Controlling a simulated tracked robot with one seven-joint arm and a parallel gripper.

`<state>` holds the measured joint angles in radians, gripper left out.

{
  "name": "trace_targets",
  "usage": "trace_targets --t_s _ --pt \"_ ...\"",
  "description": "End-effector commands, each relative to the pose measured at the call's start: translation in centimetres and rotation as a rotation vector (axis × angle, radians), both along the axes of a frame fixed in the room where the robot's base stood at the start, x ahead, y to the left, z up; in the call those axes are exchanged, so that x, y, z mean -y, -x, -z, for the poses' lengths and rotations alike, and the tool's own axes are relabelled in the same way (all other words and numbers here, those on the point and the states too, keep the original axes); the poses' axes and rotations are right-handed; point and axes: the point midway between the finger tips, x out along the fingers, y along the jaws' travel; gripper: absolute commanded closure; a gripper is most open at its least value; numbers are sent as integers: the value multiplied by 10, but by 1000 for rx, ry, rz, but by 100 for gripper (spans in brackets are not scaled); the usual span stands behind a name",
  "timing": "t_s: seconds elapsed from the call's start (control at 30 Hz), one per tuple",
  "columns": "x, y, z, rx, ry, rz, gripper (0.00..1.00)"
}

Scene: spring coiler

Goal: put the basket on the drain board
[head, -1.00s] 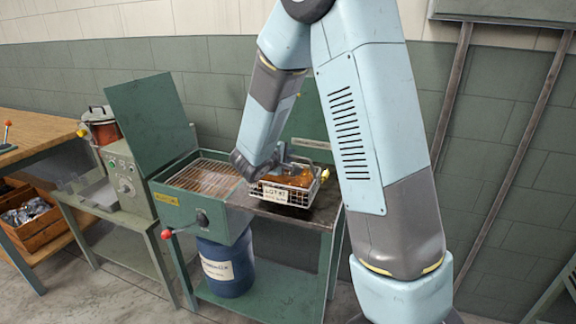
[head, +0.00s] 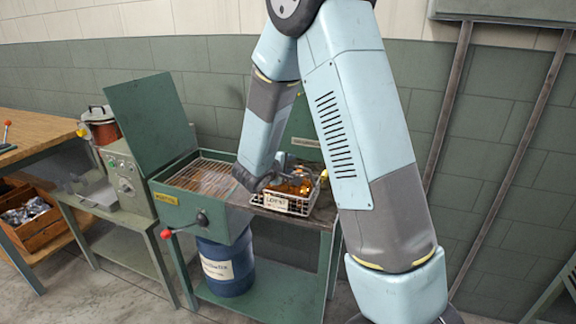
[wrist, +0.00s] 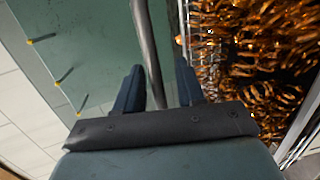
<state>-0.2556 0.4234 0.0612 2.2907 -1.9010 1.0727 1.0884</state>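The wire basket (head: 289,205), with a white label on its front and copper-coloured coils inside, appears to rest on the dark drain board (head: 322,217) right of the green washer tank. The wrist view shows its coils (wrist: 250,60) and wire edge at the right. My gripper (head: 278,170) is at the basket's upper left side, partly hidden by my arm. In the wrist view the two dark fingers (wrist: 160,66) are apart.
The green tank (head: 198,210) with a wire grate (head: 205,178) and raised lid (head: 150,120) stands left of the basket. A red-knobbed lever (head: 167,234) juts from its front. A blue drum (head: 228,268) stands below. A wooden bench is at the far left.

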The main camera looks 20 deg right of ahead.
Motion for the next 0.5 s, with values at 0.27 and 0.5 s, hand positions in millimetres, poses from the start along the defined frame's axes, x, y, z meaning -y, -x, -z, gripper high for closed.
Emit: trace_targets --t_s 0.27,0.5 --pt "0 0 -1 0 0 -1 58" --pt "-16 15 -9 1 -2 -2 58"
